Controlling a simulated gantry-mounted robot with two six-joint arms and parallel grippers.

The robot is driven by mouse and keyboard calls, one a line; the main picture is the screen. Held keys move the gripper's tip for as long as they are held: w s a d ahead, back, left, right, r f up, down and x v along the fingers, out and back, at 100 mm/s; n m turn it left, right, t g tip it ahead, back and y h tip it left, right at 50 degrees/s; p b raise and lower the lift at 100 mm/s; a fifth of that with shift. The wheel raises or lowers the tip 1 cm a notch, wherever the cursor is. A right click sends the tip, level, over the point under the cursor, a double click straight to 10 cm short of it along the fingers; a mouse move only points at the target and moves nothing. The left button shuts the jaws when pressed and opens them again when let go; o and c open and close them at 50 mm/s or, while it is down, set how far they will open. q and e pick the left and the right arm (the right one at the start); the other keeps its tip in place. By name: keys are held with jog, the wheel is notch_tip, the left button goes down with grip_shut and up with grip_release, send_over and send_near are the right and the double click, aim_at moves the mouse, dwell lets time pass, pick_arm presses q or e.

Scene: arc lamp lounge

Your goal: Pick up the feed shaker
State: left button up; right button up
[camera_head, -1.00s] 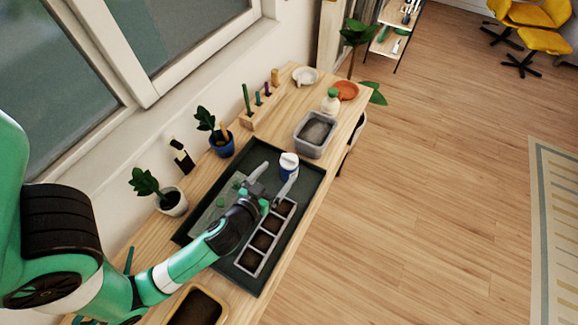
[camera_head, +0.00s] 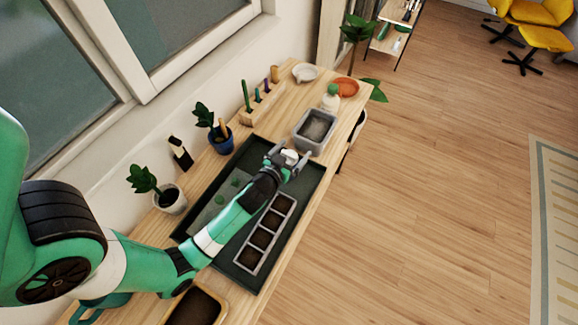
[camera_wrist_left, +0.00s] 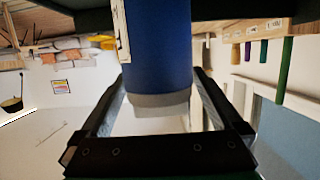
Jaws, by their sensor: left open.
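The feed shaker is a small container with a white top (camera_head: 290,156) and a blue body (camera_wrist_left: 158,45). It stands at the far end of the dark tray (camera_head: 314,180). In the head view my left gripper (camera_head: 291,153) is at the shaker, a finger on each side, and the arm hides its lower body. In the left wrist view the open fingers (camera_wrist_left: 159,82) flank the blue body and its pale grey-white end. A gap shows beside the pale end; whether the fingers touch the body is unclear.
A grey bin (camera_head: 315,132) stands just beyond the shaker, and a green-capped bottle (camera_head: 330,101) behind it. A planting strip of soil cells (camera_head: 264,236) lies in the tray. Potted plants (camera_head: 221,138) and a peg rack (camera_head: 262,103) line the window side.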

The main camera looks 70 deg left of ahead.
pick_arm(q)
jog(key=shift+f, duration=0.1)
jog(key=shift+c, duration=0.3)
grip_shut()
